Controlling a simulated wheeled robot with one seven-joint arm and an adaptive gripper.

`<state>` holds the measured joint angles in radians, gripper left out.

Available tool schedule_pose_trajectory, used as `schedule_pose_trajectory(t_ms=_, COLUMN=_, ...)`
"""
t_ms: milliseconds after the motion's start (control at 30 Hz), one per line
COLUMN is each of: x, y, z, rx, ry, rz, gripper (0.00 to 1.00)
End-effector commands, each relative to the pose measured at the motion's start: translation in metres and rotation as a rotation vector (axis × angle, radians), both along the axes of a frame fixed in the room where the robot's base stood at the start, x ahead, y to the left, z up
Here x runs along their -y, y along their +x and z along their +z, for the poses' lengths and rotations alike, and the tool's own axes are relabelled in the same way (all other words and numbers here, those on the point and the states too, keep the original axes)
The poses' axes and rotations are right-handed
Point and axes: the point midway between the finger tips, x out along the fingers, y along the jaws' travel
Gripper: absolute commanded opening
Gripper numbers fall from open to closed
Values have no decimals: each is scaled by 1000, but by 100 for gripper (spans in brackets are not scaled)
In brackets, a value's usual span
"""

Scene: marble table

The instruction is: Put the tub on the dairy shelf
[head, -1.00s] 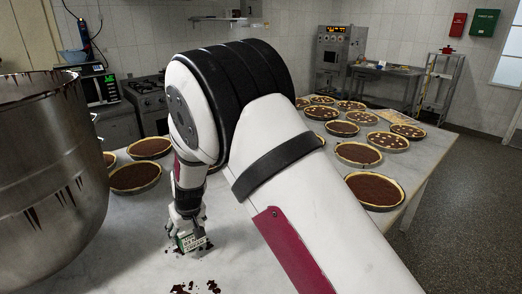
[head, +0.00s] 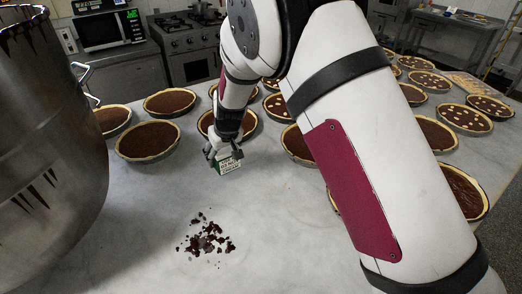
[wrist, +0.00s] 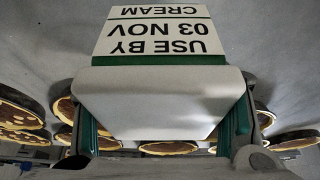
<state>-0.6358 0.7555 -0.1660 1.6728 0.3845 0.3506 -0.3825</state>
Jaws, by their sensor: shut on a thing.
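The tub (head: 230,164) is small, with a green and white label. In the wrist view the tub (wrist: 160,100) shows a pale top, green sides and a card reading "USE BY 03 NOV CREAM". My gripper (head: 223,151) is shut on the tub, with a finger on each side of it. The tub appears held above the marble table, beyond the dark crumbs; the exact height is hard to tell. I cannot make out any shelf marked for dairy in these views.
Dark crumbs (head: 207,238) lie on the marble table (head: 140,225). A large steel bowl (head: 45,150) stands at the left. Several chocolate tarts (head: 148,140) cover the far and right parts of the table. A microwave (head: 109,29) and stove (head: 188,42) stand behind.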

Motion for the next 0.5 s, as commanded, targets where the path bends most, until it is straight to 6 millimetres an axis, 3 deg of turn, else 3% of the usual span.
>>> schedule_pose_trajectory(t_ms=233, x=57, y=20, z=-4, rx=0, ry=2, rz=-6, gripper=23)
schedule_pose_trajectory(t_ms=500, x=82, y=31, z=-8, rx=1, ry=2, rz=-1, gripper=23)
